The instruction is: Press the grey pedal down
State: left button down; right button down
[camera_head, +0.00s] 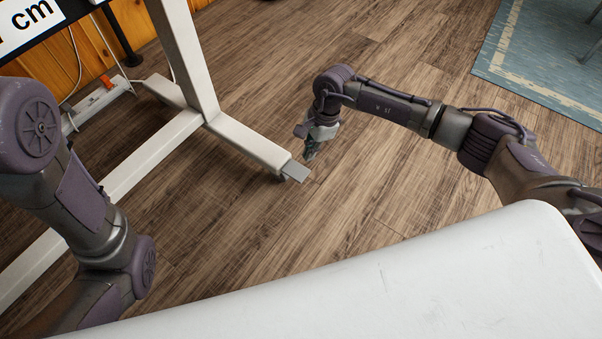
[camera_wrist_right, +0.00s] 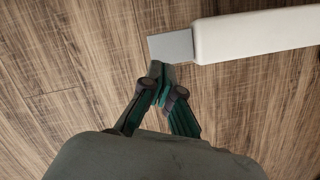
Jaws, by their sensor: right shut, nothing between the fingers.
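The grey pedal (camera_head: 295,171) is a small flat plate at the end of a white table foot (camera_head: 250,143), close to the floor. In the right wrist view the pedal (camera_wrist_right: 171,46) sticks out from the left end of the white foot (camera_wrist_right: 255,34). My right gripper (camera_head: 309,155) is shut and empty, pointing down just beside the pedal, on its right in the head view. In the wrist view its fingertips (camera_wrist_right: 157,72) are at the pedal's lower edge; whether they touch it I cannot tell. My left arm shows at the left, but its gripper is out of view.
The wooden floor (camera_head: 400,170) is clear around the foot. A white table leg (camera_head: 186,55) rises from the foot. A power strip (camera_head: 97,103) lies at the upper left, and a blue rug (camera_head: 540,58) lies at the upper right.

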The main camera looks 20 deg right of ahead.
aim_at(304, 172)
jog(key=shift+b+x, duration=1.9)
jog(key=shift+x, duration=1.15)
notch_tip(304, 172, down, 3)
jog(key=shift+r+b, duration=0.1)
jog(key=shift+b, duration=1.05)
jog(key=shift+r, duration=0.1)
jog(key=d, duration=0.2)
jog(key=d+r, duration=0.1)
jog(key=shift+w+p, duration=0.3)
jog(key=shift+p, duration=0.05)
